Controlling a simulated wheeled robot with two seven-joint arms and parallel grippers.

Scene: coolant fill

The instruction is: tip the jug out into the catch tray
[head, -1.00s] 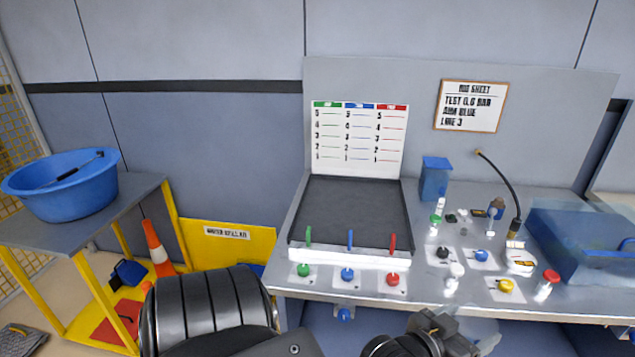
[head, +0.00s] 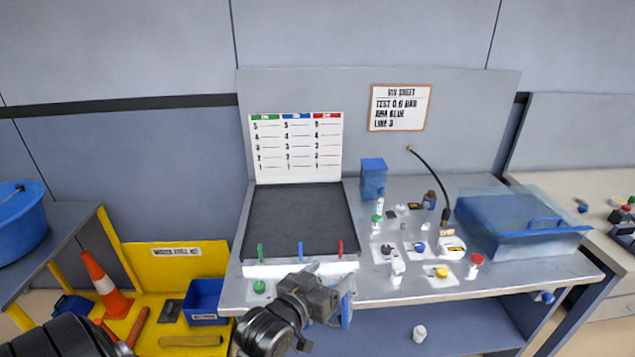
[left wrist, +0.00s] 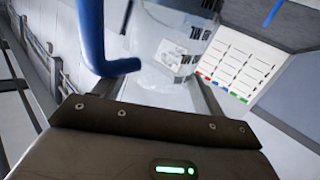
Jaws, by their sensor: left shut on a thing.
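My left gripper (head: 328,298) is shut on the jug and holds it in front of the bench's front edge. The jug (left wrist: 170,45) is clear with dark printed marks and a blue handle (left wrist: 97,40). In the head view only a clear and blue sliver of the jug (head: 347,304) shows beside the gripper. I cannot tell its tilt or how much liquid it holds. A large blue see-through-looking tray (head: 520,243), likely the catch tray, sits at the right end of the bench, well apart from the jug. My right gripper is not in view.
Several small bottles and coloured caps stand mid-bench, among them a red-capped bottle (head: 475,266), with a black hose (head: 437,180) behind. A black mat (head: 298,222) lies left. A yellow cart with an orange cone (head: 105,285) stands left.

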